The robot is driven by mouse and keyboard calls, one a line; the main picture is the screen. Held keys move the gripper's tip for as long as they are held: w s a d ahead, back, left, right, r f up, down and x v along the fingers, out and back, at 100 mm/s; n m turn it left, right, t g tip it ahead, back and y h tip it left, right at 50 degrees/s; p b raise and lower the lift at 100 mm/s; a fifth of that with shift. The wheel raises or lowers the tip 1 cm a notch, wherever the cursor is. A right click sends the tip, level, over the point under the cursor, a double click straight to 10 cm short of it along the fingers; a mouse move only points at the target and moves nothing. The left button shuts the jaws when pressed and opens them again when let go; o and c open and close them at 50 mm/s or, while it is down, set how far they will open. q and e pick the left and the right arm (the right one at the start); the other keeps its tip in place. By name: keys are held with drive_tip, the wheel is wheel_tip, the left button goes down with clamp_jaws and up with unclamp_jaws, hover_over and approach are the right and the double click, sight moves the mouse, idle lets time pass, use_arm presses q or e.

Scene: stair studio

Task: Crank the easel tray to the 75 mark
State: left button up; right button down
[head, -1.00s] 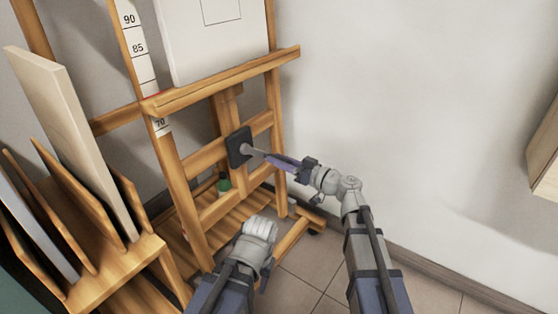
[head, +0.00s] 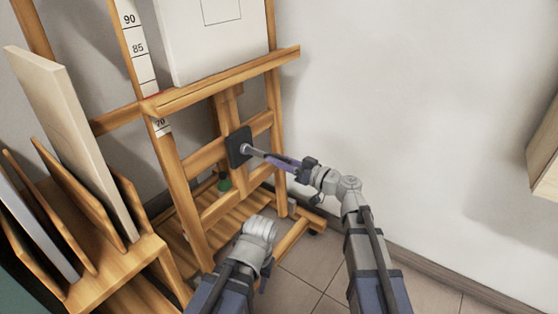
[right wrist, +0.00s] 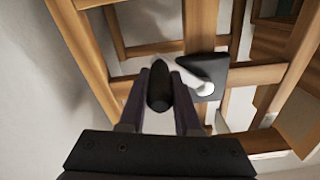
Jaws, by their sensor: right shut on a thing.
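The wooden easel's tray (head: 225,80) runs across the easel and bears a white canvas (head: 215,38). A white scale (head: 137,45) on the left upright shows 90 and 85 above the tray and 70 just below it. A red mark shows at the tray's left end. The crank (head: 252,151) sticks out from a black plate (head: 236,147) below the tray. My right gripper (head: 276,160) is shut on the crank's black handle (right wrist: 159,86), which lies between its fingers in the right wrist view. My left arm is folded low in front; its gripper's jaws are hidden.
A wooden rack (head: 110,262) with upright panels stands at the left, close to the easel. A green object (head: 224,184) sits low behind the easel's bars. A wooden box edge (head: 545,150) shows at the far right. The wall and floor between are clear.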

drive_tip(key=shift+r, duration=0.1)
idle(0.4)
drive_tip(key=shift+w+d+r+n+p, duration=0.15)
drive_tip(key=shift+w+r+n+p, duration=0.15)
drive_tip(key=shift+r+n+p, duration=0.25)
drive_tip(key=shift+w+d+r+n+p, duration=0.15)
drive_tip(key=shift+w+r+n+p, duration=0.15)
drive_tip(key=shift+n+p, duration=0.3)
wheel_tip(320, 180, up, 3)
drive_tip(key=n+p, duration=0.3)
drive_tip(key=n, duration=0.1)
wheel_tip(320, 180, up, 6)
drive_tip(key=n+g+p, duration=0.1)
drive_tip(key=n+p, duration=0.4)
drive_tip(key=p, duration=0.1)
hover_over(276, 156)
drive_tip(key=shift+w+d+f, duration=0.1)
drive_tip(key=shift+w+d, duration=0.15)
drive_tip(key=shift+d, duration=0.1)
drive_tip(key=s+a+r+n+p, duration=0.3)
drive_tip(key=s+a+n+p, duration=0.1)
drive_tip(key=s+a+n, duration=0.1)
drive_tip(key=shift+s+r+n+g+p, duration=0.3)
drive_tip(key=shift+s+r+n+g, duration=0.1)
drive_tip(key=shift+s+n, duration=0.25)
drive_tip(key=shift+s, duration=0.1)
